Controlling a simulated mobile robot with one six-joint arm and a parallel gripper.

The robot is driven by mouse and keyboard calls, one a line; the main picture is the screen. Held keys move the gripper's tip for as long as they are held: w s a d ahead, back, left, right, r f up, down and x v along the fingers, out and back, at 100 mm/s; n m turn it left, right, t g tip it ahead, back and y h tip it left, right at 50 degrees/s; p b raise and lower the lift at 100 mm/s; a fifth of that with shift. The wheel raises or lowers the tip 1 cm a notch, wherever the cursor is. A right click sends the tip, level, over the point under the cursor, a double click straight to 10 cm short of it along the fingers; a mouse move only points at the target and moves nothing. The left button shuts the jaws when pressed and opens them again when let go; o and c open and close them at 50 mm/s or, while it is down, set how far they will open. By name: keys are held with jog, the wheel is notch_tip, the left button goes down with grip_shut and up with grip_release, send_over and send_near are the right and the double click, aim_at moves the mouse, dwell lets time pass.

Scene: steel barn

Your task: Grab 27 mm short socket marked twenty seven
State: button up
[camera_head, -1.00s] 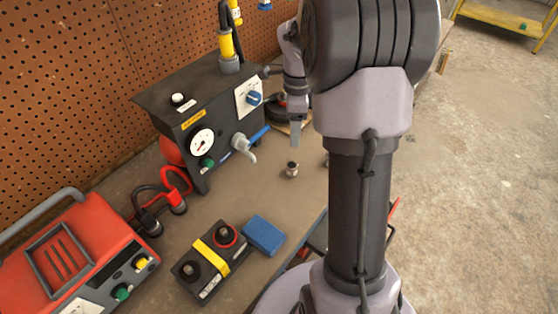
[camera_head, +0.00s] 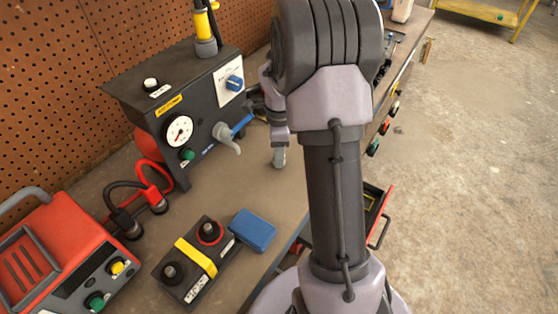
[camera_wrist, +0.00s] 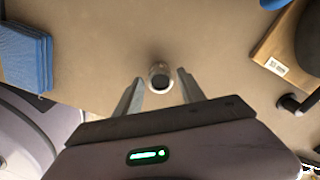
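A small silvery round socket (camera_wrist: 159,77) with a dark opening stands on the brown bench top in the wrist view; I cannot read any marking on it. My gripper (camera_wrist: 160,78) is open, with one finger on each side of the socket near the tips. A gap shows beside each finger, and I cannot tell how high they are above the bench. In the head view my gripper (camera_head: 279,157) points down at the bench, and the socket cannot be made out there apart from the fingers.
A black test box with a gauge (camera_head: 180,130) stands close left of my gripper. A blue block (camera_head: 253,230), a battery with a yellow strap (camera_head: 196,262) and a red charger (camera_head: 60,260) lie nearer.

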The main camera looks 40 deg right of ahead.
grip_shut()
